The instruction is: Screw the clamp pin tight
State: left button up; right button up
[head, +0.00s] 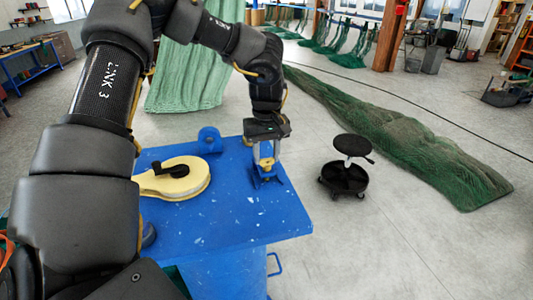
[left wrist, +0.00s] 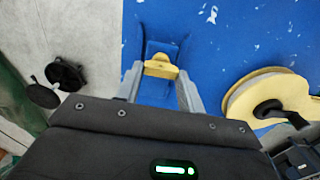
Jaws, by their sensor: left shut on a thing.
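The clamp pin (left wrist: 161,68) shows in the left wrist view as a yellow piece between the two grey fingers. My left gripper (head: 265,156) is shut on it, pointing down above the right part of the blue table. The blue clamp (head: 267,181) stands under the gripper near the table's right edge; its blue frame also shows in the left wrist view (left wrist: 165,47). The pin's lower part and any thread are hidden, so I cannot tell how far it is screwed in. My right gripper is not in view.
A yellow reel (head: 178,182) with a black crank lies on the blue table (head: 230,220), left of the clamp. A blue round-topped block (head: 209,140) stands at the back edge. A black stool (head: 350,165) and a green net (head: 410,140) are on the floor to the right.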

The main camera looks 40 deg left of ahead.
pick_arm(q)
jog(key=shift+w+r, duration=0.15)
jog(key=shift+r, duration=0.05)
jog(key=o, duration=1)
jog(key=shift+f, duration=0.15)
jog(key=shift+r+b, duration=0.3)
jog(key=shift+r, duration=0.2)
notch_tip(320, 180, up, 10)
